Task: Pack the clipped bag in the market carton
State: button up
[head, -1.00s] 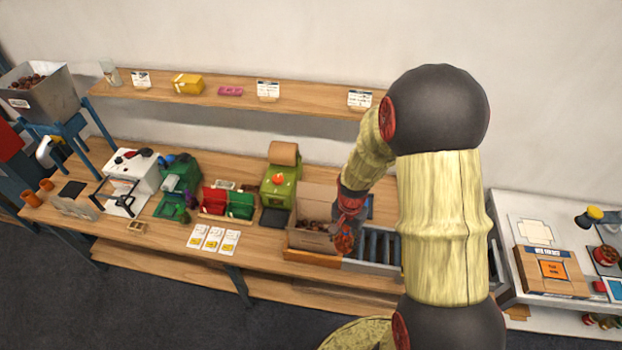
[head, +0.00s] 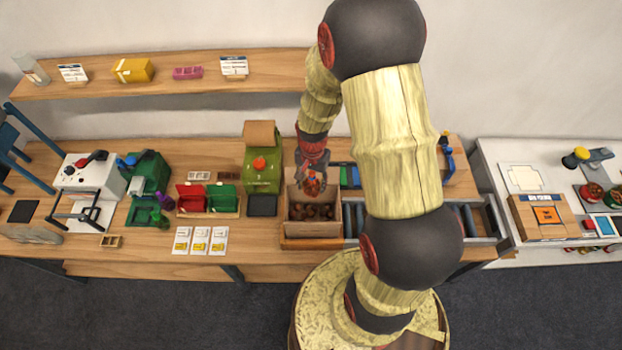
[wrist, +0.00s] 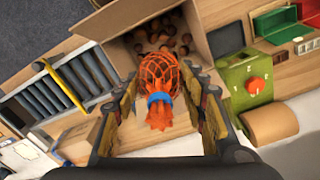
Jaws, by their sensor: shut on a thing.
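An orange net bag (wrist: 160,78) with a blue clip (wrist: 159,98) hangs between the fingers of my gripper (wrist: 160,105) in the wrist view. My gripper is shut on the bag near its clipped neck. In the head view the bag (head: 313,186) and my gripper (head: 312,172) are over the open cardboard carton (head: 313,228). In the wrist view the carton (wrist: 225,40) has its flaps up and several brown chestnuts or bags lie inside. Whether the bag's lower end touches the contents cannot be told.
A roller conveyor (head: 478,221) runs right of the carton. A green machine (head: 262,172) stands left of it, with red and green bins (head: 208,198) further left. Three white cards (head: 200,240) lie at the bench front. A shelf (head: 200,86) runs behind.

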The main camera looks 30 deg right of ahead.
jog(key=shift+s+f+b, duration=0.15)
jog(key=shift+f+b, duration=7.15)
jog(key=shift+f, duration=2.95)
jog(key=o, duration=1.3)
jog(key=shift+o, duration=0.2)
jog(key=shift+r+p, duration=4.4)
jog(key=shift+r, duration=2.15)
